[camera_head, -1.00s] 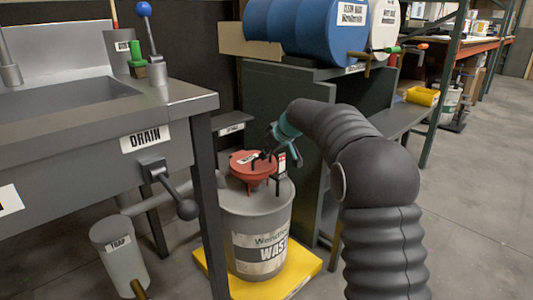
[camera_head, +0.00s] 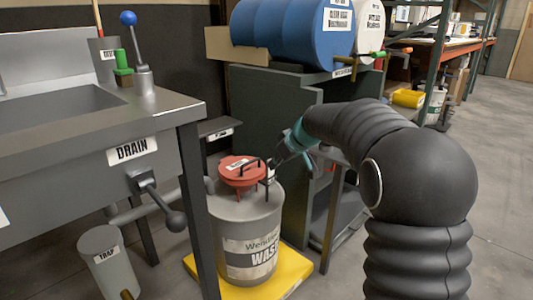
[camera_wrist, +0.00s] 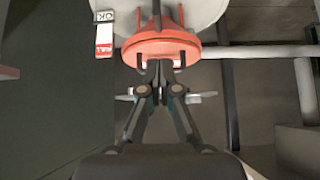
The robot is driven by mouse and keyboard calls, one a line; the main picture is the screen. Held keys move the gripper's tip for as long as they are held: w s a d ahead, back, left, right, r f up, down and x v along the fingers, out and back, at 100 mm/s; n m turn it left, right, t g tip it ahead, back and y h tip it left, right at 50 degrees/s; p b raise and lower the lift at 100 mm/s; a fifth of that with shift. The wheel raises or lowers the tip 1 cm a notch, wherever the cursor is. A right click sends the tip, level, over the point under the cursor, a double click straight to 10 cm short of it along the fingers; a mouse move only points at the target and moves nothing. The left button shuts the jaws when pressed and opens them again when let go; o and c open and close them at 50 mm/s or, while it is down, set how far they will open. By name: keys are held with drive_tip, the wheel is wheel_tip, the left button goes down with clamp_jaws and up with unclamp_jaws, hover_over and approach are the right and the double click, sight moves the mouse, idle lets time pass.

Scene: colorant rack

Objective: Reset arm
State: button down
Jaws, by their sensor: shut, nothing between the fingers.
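My arm reaches in from the right in the head view. My gripper (camera_head: 274,168) is shut and empty, at the right side of a red funnel-like lid (camera_head: 238,170) on top of a grey waste drum (camera_head: 248,232). In the wrist view my gripper (camera_wrist: 158,68) has its fingertips together, just in front of the red lid (camera_wrist: 160,45). I cannot tell whether the tips touch it. A dark handle stands up at the lid's right side. The far side of the lid is partly hidden in the wrist view.
The drum stands on a yellow base (camera_head: 290,268). A grey sink bench (camera_head: 110,130) with a drain lever is at the left. A dark cabinet (camera_head: 265,105) with a blue barrel (camera_head: 290,25) stands behind. Open floor (camera_head: 500,180) lies to the right.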

drive_tip(key=s+d+f+m+g+h, duration=0.1)
drive_tip(key=s+d+f+m, duration=0.15)
drive_tip(key=s, duration=0.35)
drive_tip(key=s+d+f+m+g+h, duration=0.1)
drive_tip(key=s+d+f+m+g, duration=0.15)
drive_tip(key=s, duration=0.45)
drive_tip(key=s+d+r+m+t+h+p, duration=0.1)
drive_tip(key=s+d+r+p, duration=0.1)
drive_tip(key=s, duration=0.7)
drive_tip(key=s+d+r+m+t+h+p, duration=0.1)
drive_tip(key=s+r, duration=0.4)
drive_tip(key=s, duration=0.5)
drive_tip(key=s+d+r+m+t+h+p, duration=0.1)
drive_tip(key=s+d+r+p, duration=0.2)
drive_tip(key=s, duration=0.7)
drive_tip(key=shift+d+r+p, duration=0.15)
drive_tip(key=shift+p, duration=0.75)
drive_tip(key=shift+s, duration=0.1)
